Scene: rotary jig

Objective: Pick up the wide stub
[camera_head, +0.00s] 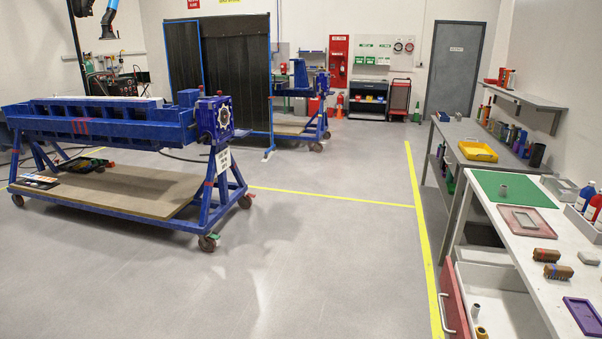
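Several short tube-like pieces show at the right. A small grey stub (504,191) stands upright on the green mat (528,189) on the white workbench. Another grey stub (475,310) stands in the open drawer (498,287) below the bench. A brass-coloured piece (481,332) is beside it, partly cut off by the frame's bottom edge. I cannot tell from here which one is the wide stub. Neither of my grippers is in view.
The bench also holds a pinkish tray (527,221), two brushes (545,255) and a purple tray (585,315). The drawer's red front (454,300) juts into the floor space. A blue wheeled jig (110,125) stands at left. The middle floor is clear.

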